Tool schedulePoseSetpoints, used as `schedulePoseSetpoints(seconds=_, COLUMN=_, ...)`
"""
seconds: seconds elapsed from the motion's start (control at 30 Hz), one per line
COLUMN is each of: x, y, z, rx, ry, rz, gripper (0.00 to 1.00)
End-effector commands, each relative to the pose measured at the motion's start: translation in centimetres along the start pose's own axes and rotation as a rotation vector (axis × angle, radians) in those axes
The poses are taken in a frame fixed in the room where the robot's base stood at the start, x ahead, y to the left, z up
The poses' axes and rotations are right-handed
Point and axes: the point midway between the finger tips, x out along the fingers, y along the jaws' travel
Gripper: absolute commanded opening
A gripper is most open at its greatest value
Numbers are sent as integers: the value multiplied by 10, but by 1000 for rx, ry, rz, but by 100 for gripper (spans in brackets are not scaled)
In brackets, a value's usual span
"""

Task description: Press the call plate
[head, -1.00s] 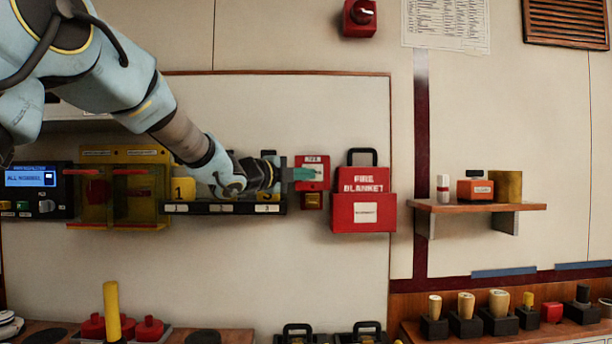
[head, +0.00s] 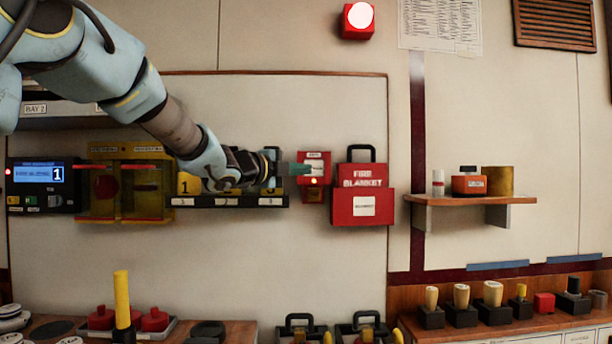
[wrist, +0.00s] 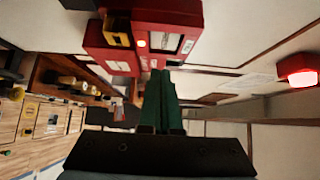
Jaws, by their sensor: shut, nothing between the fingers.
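The call plate (head: 315,168) is a pale plate on a red wall box, left of the fire blanket case. A small lamp under it glows amber. In the wrist view, the red box with its pale plate (wrist: 187,44) and glowing lamp (wrist: 141,43) is just beyond my fingertips. My gripper (head: 307,170) is shut and empty, with its teal fingers pointing right. They overlap the left part of the box in the head view. The fingers also show in the wrist view (wrist: 160,74). I cannot tell whether they touch the plate.
The red fire blanket case (head: 364,207) hangs close to the right. A labelled dark rail (head: 227,201) lies under my wrist. A red beacon (head: 359,17) above is lit. The display panel (head: 40,175) at left shows 1. A wooden shelf (head: 470,200) projects at right.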

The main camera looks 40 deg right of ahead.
Motion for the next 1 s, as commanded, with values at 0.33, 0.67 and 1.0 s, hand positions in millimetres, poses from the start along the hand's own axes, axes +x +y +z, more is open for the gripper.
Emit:
schedulePoseSetpoints(seconds=0.33, x=-57, y=1, z=0, rx=4, ry=-1, rz=-2, gripper=0)
schedulePoseSetpoints(seconds=0.67, x=-77, y=0, z=-1, rx=1, ry=3, rz=-1, gripper=0)
schedulePoseSetpoints(seconds=1.0, x=-77, y=0, z=-1, rx=1, ry=2, rz=-1, gripper=0)
